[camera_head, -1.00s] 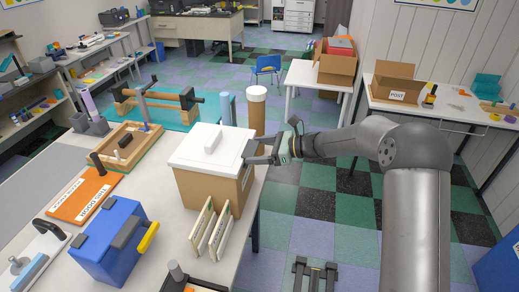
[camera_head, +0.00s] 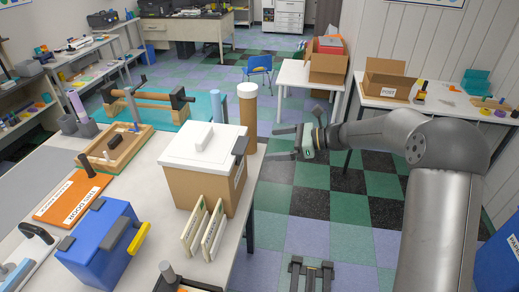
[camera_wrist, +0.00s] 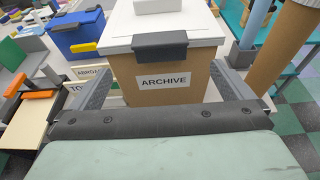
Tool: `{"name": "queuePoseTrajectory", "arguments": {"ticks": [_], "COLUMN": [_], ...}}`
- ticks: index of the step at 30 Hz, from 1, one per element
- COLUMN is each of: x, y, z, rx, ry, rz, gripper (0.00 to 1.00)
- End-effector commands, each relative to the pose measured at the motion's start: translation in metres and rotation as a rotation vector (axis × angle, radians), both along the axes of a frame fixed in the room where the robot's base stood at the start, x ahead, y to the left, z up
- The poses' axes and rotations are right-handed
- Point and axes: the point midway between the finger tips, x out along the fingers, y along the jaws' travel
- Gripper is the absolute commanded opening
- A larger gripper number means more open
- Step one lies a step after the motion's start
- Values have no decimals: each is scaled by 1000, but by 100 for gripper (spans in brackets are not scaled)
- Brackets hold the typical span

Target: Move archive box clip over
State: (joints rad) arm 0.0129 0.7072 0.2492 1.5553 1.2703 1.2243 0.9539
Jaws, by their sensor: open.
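The archive box (camera_head: 198,188) is a brown carton with a white lid (camera_head: 205,148), standing upright near the right edge of the white table. Its ARCHIVE label (camera_wrist: 163,82) faces my gripper in the wrist view. The dark grey clip (camera_head: 240,146) sits at the lid's right edge; in the wrist view the clip (camera_wrist: 159,44) spans the lid's rim and the top of the labelled side. My gripper (camera_head: 276,143) is open and empty, to the right of the box and apart from it. Its two fingers point at the box, one on each side of the clip in the wrist view.
Upright cream folders (camera_head: 205,232) stand in front of the box, and a blue case (camera_head: 98,245) with a yellow handle stands front left. A brown tube with a white cap (camera_head: 247,110) stands close behind the box.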

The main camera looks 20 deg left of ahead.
Motion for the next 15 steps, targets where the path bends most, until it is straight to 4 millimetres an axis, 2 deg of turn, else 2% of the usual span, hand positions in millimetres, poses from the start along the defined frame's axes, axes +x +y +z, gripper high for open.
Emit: {"name": "queuePoseTrajectory", "arguments": {"ticks": [1,7,12,15], "x": [2,5,7,7], "y": [-14,-56,-77,-83], "z": [1,14,22,24], "rx": [0,-1,-1,-1], "ry": [-4,-3,-1,-1], "rz": [-3,-3,-1,0], "gripper": [100,100,100,100]}}
